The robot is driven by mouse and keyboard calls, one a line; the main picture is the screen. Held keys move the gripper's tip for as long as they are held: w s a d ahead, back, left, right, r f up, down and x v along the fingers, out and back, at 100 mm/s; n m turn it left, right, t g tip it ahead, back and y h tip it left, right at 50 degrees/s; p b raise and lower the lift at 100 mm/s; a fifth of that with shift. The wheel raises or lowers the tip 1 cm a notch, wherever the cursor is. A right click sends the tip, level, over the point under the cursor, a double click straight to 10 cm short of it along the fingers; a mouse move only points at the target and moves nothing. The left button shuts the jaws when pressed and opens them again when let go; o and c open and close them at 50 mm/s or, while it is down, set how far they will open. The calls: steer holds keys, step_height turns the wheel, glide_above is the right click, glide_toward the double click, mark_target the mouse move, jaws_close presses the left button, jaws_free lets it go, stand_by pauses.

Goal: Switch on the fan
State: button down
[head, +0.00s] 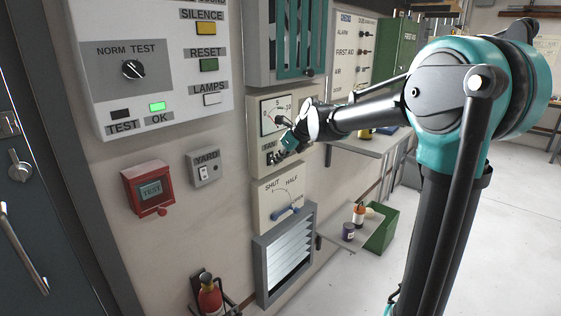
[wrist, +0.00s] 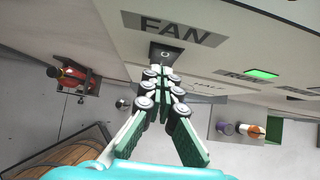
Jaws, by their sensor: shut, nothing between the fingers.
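The fan panel (head: 257,112) is a pale wall plate with a round-scaled gauge above and a FAN label below, partly covered by my gripper. In the wrist view the FAN label (wrist: 170,30) is plain, with the fan switch (wrist: 166,55) beneath it, a dark plate with a small round metal part. I cannot tell the switch's position. My gripper (head: 277,157) is at the lower part of this panel; in the wrist view its closed fingertips (wrist: 161,76) are empty and just below the switch in the picture. I cannot tell whether they touch it.
A lit green lamp (wrist: 262,74) is on the same panel. Below are a SHUT/HALF lever panel (head: 275,204) and a louvred vent (head: 286,254). A fire extinguisher (head: 210,295) stands low.

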steer(key=shift+w+a+f, duration=0.15)
steer(key=shift+a, duration=0.1)
stand_by(0.4)
steer(key=shift+r, duration=0.9)
steer(key=shift+d, duration=0.15)
